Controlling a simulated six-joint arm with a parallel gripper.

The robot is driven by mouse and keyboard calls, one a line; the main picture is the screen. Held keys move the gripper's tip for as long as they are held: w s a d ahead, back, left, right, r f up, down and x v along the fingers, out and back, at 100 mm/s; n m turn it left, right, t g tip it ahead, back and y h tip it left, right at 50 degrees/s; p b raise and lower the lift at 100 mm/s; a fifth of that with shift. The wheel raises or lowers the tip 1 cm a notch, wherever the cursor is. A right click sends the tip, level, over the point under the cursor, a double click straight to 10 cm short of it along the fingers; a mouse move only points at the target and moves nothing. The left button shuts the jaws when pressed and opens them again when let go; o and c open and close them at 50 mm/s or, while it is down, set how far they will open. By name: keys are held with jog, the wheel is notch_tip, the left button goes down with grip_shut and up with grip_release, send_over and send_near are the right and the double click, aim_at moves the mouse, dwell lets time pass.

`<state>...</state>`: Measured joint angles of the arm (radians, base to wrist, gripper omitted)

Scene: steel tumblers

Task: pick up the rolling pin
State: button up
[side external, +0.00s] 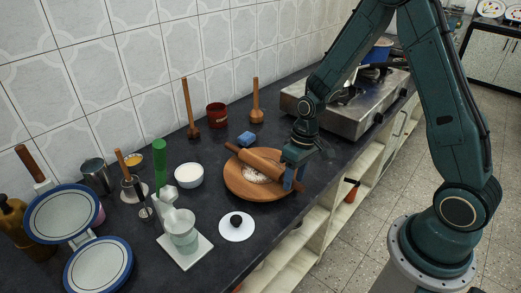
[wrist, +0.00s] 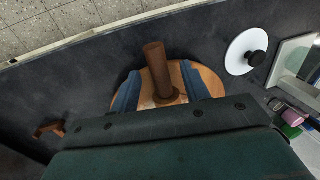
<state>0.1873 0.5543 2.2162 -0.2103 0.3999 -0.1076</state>
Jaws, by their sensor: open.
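The brown wooden rolling pin (side external: 262,163) lies across a round wooden board (side external: 244,187) with some white flour on it, on the dark counter. In the wrist view the rolling pin (wrist: 157,70) shows end-on between the two blue fingers. My gripper (side external: 294,180) is over the right end of the rolling pin. My gripper (wrist: 156,90) is open, with one finger on each side of the pin and gaps visible. The wrist housing hides the rest of the pin in the wrist view.
A white lid with a black knob (side external: 236,226) lies in front of the board. A white bowl (side external: 189,175), a blue block (side external: 246,138) and a red cup (side external: 217,115) stand nearby. A steel stove (side external: 345,105) is behind my gripper. The counter's front edge is close to the board.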

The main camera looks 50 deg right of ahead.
jog(key=shift+a+f, duration=0.1)
jog(key=shift+f, duration=0.25)
grip_shut()
dwell(0.3)
